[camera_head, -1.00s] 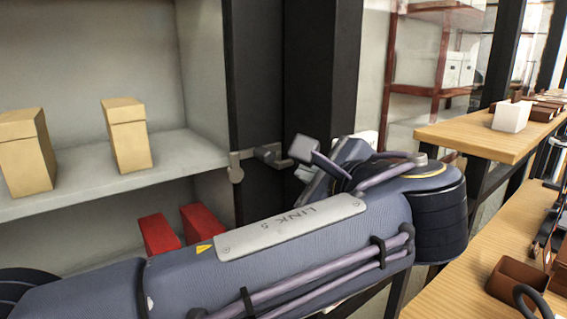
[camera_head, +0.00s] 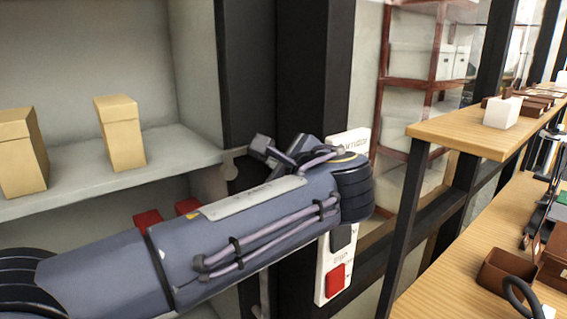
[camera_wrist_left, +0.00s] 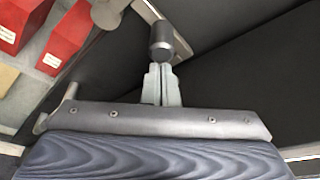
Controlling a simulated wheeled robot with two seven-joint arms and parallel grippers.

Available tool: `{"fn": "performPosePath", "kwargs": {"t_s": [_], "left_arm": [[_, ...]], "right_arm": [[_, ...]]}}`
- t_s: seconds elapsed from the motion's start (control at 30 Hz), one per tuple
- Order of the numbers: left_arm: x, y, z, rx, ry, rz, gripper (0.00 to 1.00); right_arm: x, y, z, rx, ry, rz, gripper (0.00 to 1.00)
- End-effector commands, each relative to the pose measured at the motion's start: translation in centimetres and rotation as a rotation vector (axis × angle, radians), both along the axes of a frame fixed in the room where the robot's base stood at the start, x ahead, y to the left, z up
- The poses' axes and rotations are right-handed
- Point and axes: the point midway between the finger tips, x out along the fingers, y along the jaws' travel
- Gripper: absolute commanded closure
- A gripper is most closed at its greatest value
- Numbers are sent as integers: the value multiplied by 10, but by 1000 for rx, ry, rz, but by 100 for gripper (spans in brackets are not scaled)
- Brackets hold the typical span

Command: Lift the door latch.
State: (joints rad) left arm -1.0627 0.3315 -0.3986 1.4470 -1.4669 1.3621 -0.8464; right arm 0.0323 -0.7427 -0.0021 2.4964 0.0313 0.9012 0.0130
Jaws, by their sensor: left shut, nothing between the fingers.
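The door latch is a grey metal bar with a dark round knob (camera_wrist_left: 162,42), at the top centre of the left wrist view. In the head view only a pale bit of the latch (camera_head: 231,163) shows at the dark door post; my arm hides the rest. My left gripper (camera_wrist_left: 161,72) is shut and empty. Its fingertips are right at the near side of the knob in the wrist view; I cannot tell if they touch it. In the head view my left arm reaches across to the post, and its fingertips are hidden. My right gripper is not in view.
A grey shelf (camera_head: 110,183) at left holds two tan boxes (camera_head: 120,133), with red boxes (camera_head: 147,219) below. A white switch panel (camera_head: 325,281) with a red button is on the post behind my forearm. Wooden shelves (camera_head: 480,138) with small items stand at right.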

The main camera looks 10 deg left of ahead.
Motion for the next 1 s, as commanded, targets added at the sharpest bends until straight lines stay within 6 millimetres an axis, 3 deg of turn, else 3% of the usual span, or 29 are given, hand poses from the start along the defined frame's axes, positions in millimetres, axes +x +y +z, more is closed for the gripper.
{"fn": "performPosePath", "kwargs": {"t_s": [1.0], "left_arm": [[-1,2,6,-67,-85,-1,100]], "right_arm": [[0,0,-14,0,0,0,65]]}}
